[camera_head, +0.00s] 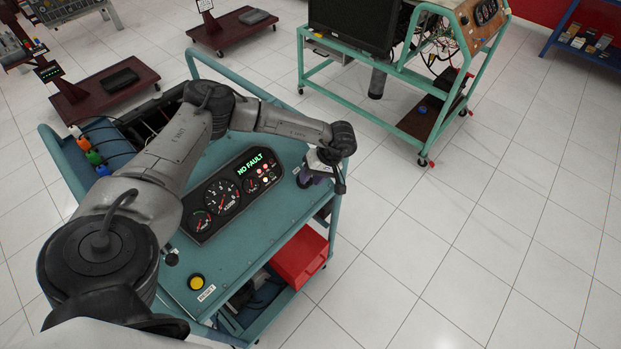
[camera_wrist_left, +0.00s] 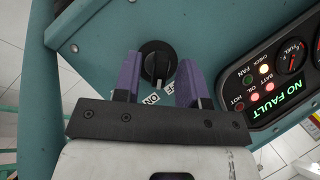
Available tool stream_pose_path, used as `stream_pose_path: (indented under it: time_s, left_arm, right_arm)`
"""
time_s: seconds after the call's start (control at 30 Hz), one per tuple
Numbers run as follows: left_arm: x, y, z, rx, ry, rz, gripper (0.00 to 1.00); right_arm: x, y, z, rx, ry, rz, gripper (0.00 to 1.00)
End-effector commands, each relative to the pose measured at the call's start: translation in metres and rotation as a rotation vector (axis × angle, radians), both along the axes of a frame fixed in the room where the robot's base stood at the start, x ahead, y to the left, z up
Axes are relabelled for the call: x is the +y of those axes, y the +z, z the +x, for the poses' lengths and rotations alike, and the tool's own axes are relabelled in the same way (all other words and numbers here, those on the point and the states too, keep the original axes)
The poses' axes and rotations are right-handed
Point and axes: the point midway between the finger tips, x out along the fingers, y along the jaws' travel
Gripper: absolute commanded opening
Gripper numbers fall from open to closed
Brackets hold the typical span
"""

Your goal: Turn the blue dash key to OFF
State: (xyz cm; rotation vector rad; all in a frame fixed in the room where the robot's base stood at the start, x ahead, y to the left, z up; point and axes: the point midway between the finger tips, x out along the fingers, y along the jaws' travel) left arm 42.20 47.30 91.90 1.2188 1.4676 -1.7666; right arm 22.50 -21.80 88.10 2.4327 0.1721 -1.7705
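The dash key is a black round knob (camera_wrist_left: 157,60) with a pale pointer line, on the teal-blue dash top (camera_head: 235,262). In the left wrist view the line runs roughly up and down the picture, its lower end near the small ON and OFF labels (camera_wrist_left: 160,96); I cannot tell exactly which it marks. My left gripper (camera_wrist_left: 159,68), with purple fingers, is open, one finger on each side of the knob. Contact is not clear. In the head view the left gripper (camera_head: 314,178) is at the dash's right end and hides the knob. My right gripper is not in view.
The gauge panel (camera_head: 234,191) beside the key shows NO FAULT and lit lamps. A yellow button (camera_head: 197,282) sits near the front. A red bin (camera_head: 300,258) is below the dash. Another teal trainer cart (camera_head: 400,70) stands behind; white floor is clear to the right.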

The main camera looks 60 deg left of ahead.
Motion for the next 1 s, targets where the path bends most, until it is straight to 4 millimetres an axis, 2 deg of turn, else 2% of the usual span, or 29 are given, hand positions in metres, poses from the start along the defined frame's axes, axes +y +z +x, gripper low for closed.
stream_pose_path:
  time_s: [0.17, 0.47, 0.87, 1.0]
  left_arm:
    - [0.0013, -0.0068, -0.0035, 0.0, 0.0, 0.0, 0.38]
    - [0.0014, -0.0077, -0.004, 0.0, 0.0, 0.0, 0.38]
    - [0.0013, -0.008, -0.0041, 0.0, 0.0, 0.0, 0.01]
    - [0.0014, -0.0084, -0.0042, 0.0, 0.0, 0.001, 0.0]
  right_arm:
    - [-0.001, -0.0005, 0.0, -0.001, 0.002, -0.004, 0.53]
    - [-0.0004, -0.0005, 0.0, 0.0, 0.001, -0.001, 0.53]
    - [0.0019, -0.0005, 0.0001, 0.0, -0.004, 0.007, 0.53]
    - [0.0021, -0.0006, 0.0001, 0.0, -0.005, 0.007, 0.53]
